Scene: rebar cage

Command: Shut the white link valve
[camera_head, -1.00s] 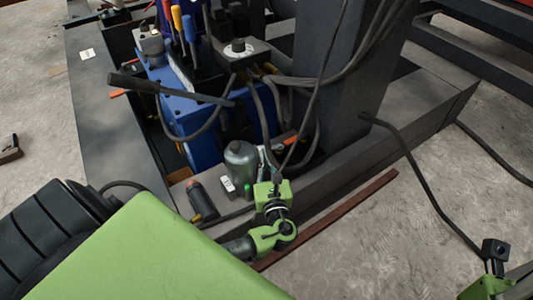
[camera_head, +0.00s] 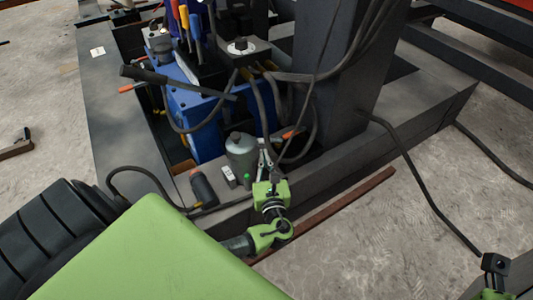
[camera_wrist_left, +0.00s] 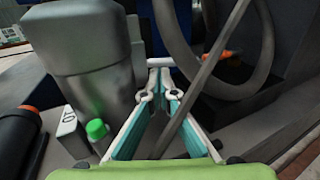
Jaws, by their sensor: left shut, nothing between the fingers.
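My left gripper (camera_head: 264,147) is shut and empty, low beside the blue machine. In the left wrist view its fingers (camera_wrist_left: 160,70) meet near the centre, with pale edges and teal inner faces. I cannot make out the white link valve with certainty. It may be hidden behind or near the fingertips. A thin dark cable (camera_wrist_left: 205,75) crosses close to the fingers. My right gripper is out of view; only part of its arm shows at lower right.
The blue machine (camera_head: 195,125) has hoses and a black lever (camera_head: 175,82). A dark column (camera_head: 340,75) stands to the right.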

